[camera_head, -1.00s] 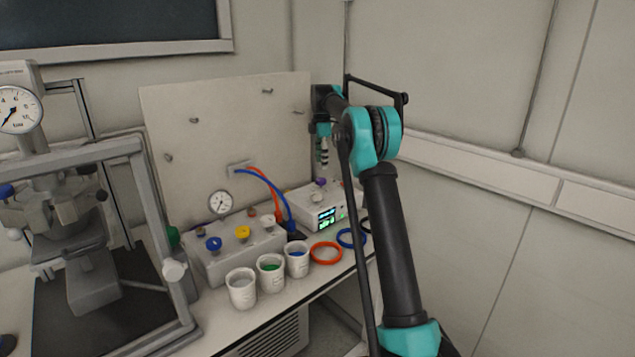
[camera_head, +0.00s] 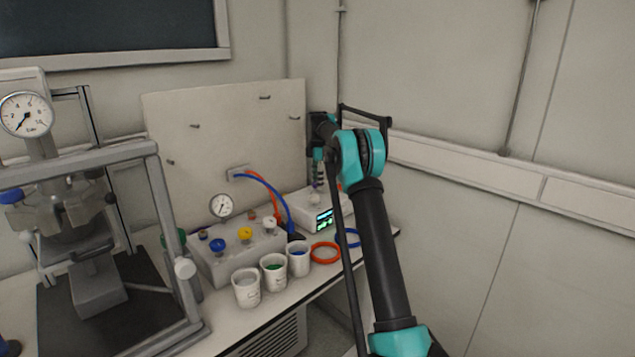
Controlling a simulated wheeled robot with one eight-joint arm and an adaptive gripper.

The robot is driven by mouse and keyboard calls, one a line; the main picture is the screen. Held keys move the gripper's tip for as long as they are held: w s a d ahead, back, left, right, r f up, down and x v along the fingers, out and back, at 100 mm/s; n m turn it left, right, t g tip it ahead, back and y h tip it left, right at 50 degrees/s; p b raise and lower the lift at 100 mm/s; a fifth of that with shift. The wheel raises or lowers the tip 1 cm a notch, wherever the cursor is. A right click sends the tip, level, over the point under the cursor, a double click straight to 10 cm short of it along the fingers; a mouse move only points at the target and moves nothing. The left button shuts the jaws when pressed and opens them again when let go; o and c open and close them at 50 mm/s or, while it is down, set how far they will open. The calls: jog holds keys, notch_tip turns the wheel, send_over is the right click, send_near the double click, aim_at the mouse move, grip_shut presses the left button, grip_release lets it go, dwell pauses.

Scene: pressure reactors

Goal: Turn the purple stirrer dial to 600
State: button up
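The white stirrer box (camera_head: 302,208) stands at the back right of the bench, with a lit green display (camera_head: 324,219) on its front. A small patch of purple, the stirrer dial (camera_head: 315,185), shows on its top, mostly hidden by my gripper. My gripper (camera_head: 317,178) points down right over the dial. It is too small and too covered to tell whether the fingers touch the dial, or whether they are open or shut. The display digits are too small to read. My arm covers the right part of the stirrer.
A valve box (camera_head: 245,256) with blue, yellow and white knobs stands left of the stirrer. Several white beakers (camera_head: 247,290) stand in front of it. An orange ring (camera_head: 325,253) and a blue ring (camera_head: 349,238) lie nearby. A pressure reactor frame (camera_head: 170,220) fills the left. A panel (camera_head: 220,130) stands behind.

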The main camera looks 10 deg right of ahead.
jog(key=c, duration=0.7)
